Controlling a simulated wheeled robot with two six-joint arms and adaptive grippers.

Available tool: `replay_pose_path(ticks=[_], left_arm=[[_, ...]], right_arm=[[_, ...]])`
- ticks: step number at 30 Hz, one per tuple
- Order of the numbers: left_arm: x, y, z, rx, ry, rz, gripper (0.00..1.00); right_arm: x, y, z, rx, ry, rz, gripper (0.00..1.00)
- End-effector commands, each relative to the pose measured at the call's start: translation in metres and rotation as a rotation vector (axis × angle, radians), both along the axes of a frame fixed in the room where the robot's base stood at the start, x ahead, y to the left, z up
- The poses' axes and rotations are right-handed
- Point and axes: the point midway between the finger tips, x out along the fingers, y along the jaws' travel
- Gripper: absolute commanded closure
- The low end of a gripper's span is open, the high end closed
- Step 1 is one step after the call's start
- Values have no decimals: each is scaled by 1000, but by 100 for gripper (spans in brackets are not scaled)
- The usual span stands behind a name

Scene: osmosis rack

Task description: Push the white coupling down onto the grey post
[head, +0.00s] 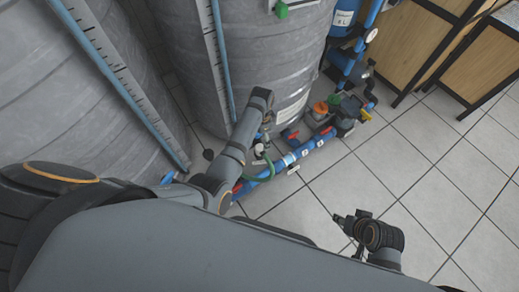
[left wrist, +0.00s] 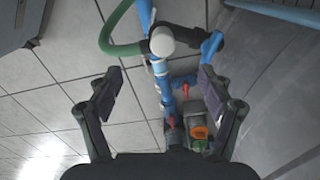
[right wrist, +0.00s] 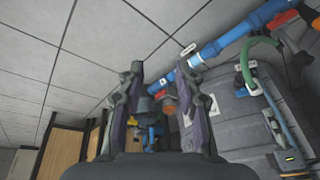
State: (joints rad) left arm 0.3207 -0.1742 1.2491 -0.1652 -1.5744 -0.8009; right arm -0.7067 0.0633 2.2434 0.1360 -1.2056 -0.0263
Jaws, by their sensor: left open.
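The white coupling (left wrist: 162,42) shows in the left wrist view as a round white top, with a green hose running to it from the left. In the head view a small whitish part (head: 259,150), probably the same coupling, is beside the green hose below my left wrist. The grey post cannot be made out; seen from above, the coupling may hide it. My left gripper (left wrist: 160,78) is open and empty, its fingers on either side of the coupling's line and short of it. My right gripper (right wrist: 162,75) is open and empty, over the floor at the right.
A blue pipe (head: 313,147) runs along the floor to a pump and valves (head: 345,112) with orange, green and red parts. Large grey tanks (head: 245,50) stand close behind my left arm. Wooden cabinets (head: 425,40) stand at upper right. The tiled floor at right is free.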

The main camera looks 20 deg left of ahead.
Motion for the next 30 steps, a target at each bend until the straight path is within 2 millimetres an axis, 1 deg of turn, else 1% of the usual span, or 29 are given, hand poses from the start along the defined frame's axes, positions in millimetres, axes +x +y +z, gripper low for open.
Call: replay_pose_path(ticks=[1,3,6,9,20,23,26,27,30], left_arm=[[-1,0,-14,0,3,0,21],[-1,0,-27,1,2,0,21],[-1,0,-40,1,1,0,21],[-1,0,-46,1,1,1,21],[-1,0,-47,0,0,1,21],[-2,0,-53,0,0,2,21],[-3,0,-61,0,0,2,21],[-3,0,-64,0,0,2,21],[-3,0,-65,0,0,2,21]], right_arm=[[0,2,-11,8,-16,-2,65],[1,4,-17,18,-47,-5,65],[3,6,-23,31,-88,-10,65],[4,7,-25,38,-111,-14,65],[7,7,-23,39,-127,-15,65],[22,7,-18,39,-192,-21,65],[41,6,-10,39,-287,-27,65],[49,5,-6,39,-326,-30,65],[67,4,10,35,-407,-34,65]])
